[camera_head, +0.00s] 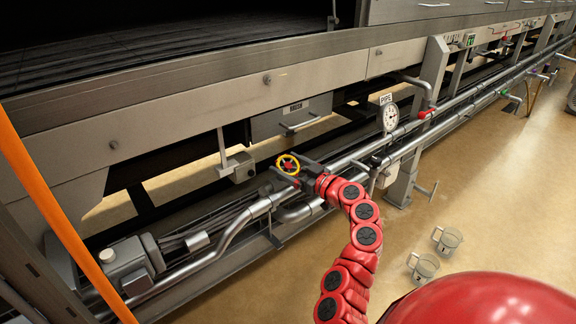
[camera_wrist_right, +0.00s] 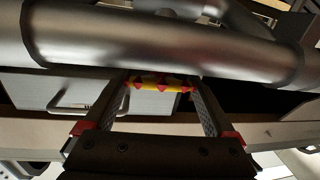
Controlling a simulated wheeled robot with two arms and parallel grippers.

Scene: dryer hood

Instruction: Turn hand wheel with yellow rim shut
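The hand wheel with yellow rim (camera_head: 288,164) has a red centre and sits by the pipes below the machine's long metal beam. My right gripper (camera_head: 291,176) is at the wheel, reaching it from the lower right. In the right wrist view the wheel (camera_wrist_right: 160,82) shows nearly edge-on, yellow with red parts, between the tips of my right gripper (camera_wrist_right: 160,92). The two fingers stand wide apart, one at each side of the wheel. I cannot tell whether they touch the rim. My left gripper is not in view.
Long metal pipes (camera_head: 236,222) run close beside the wheel; a thick pipe (camera_wrist_right: 160,48) crosses just above the fingertips in the wrist view. A round gauge (camera_head: 390,118) stands to the right. An orange bar (camera_head: 56,215) crosses the left side. Two clear jugs (camera_head: 425,266) stand on the floor.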

